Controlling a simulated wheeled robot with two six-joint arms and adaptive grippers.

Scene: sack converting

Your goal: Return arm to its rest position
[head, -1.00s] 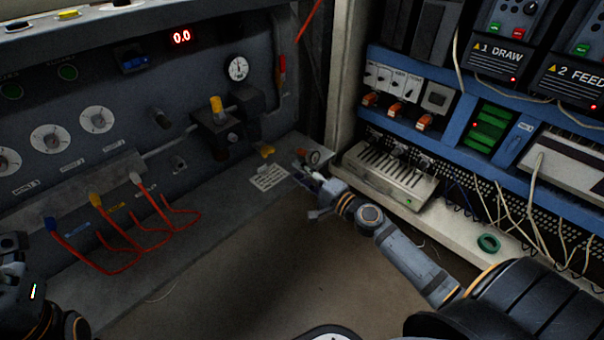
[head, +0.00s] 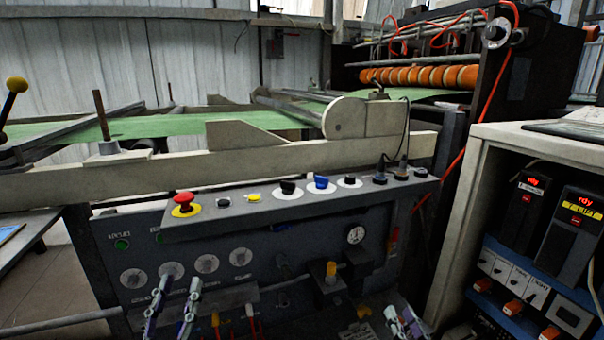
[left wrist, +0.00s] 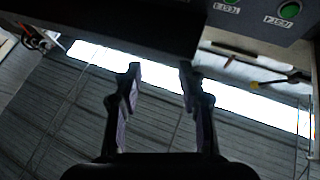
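My left gripper (head: 174,300) points up at the bottom of the head view, in front of the control panel (head: 130,275). Its two fingers stand apart with nothing between them. The left wrist view shows the same open, empty left gripper (left wrist: 159,78), with a ceiling and a bright light strip behind it. My right gripper (head: 406,320) shows only as fingertips at the bottom edge of the head view, to the right of the left one. Its lower part is cut off, and its opening is not clear. No held object shows at it.
The sloped control box top carries a red emergency button (head: 184,200) and several knobs. A cabinet (head: 460,220) with drive units stands at the right. Green sheet (head: 200,124) runs across the machine behind.

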